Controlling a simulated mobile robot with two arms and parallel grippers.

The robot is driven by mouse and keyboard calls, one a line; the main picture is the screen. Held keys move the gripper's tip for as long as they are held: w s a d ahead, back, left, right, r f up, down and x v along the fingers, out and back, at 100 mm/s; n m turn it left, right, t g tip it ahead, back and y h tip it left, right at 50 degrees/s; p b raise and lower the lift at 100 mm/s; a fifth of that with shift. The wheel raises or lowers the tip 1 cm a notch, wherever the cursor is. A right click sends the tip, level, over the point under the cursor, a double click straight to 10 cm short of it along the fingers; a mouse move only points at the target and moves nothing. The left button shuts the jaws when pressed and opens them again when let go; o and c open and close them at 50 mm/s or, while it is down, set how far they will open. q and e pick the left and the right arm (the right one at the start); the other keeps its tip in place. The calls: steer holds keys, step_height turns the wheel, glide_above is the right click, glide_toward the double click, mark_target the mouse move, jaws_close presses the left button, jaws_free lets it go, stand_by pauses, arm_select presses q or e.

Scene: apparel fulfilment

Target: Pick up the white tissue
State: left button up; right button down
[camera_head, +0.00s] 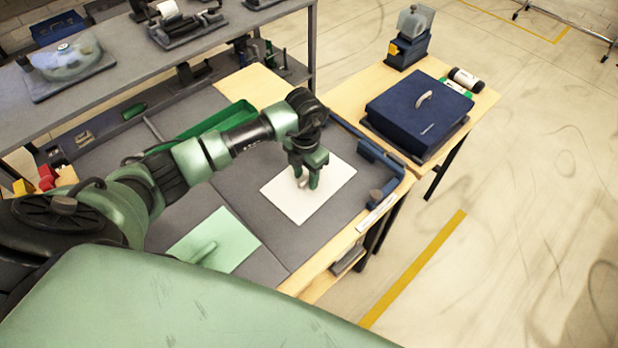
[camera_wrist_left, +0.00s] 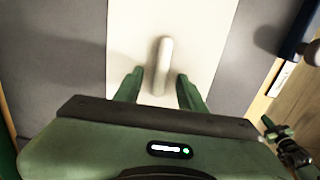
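The white tissue (camera_head: 326,191) is a flat white sheet lying on the grey work table. It has a raised ridge in its middle, which shows clearly in the left wrist view (camera_wrist_left: 163,62). My left gripper (camera_head: 304,181) points down over the sheet and hides part of the ridge in the head view. In the left wrist view its two green fingers (camera_wrist_left: 160,88) are apart, with the near end of the ridge between them. I cannot tell whether the fingers touch it.
A light green sheet (camera_head: 238,233) with a similar ridge lies on the grey table (camera_head: 283,241). A blue rail bounds the table's right side. A dark blue box (camera_head: 418,112) stands on the wooden table to the right. A grey shelf (camera_head: 120,88) with equipment stands behind.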

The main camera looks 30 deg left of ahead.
arm_select(q)
jaws_close()
steer(key=shift+r, duration=0.1)
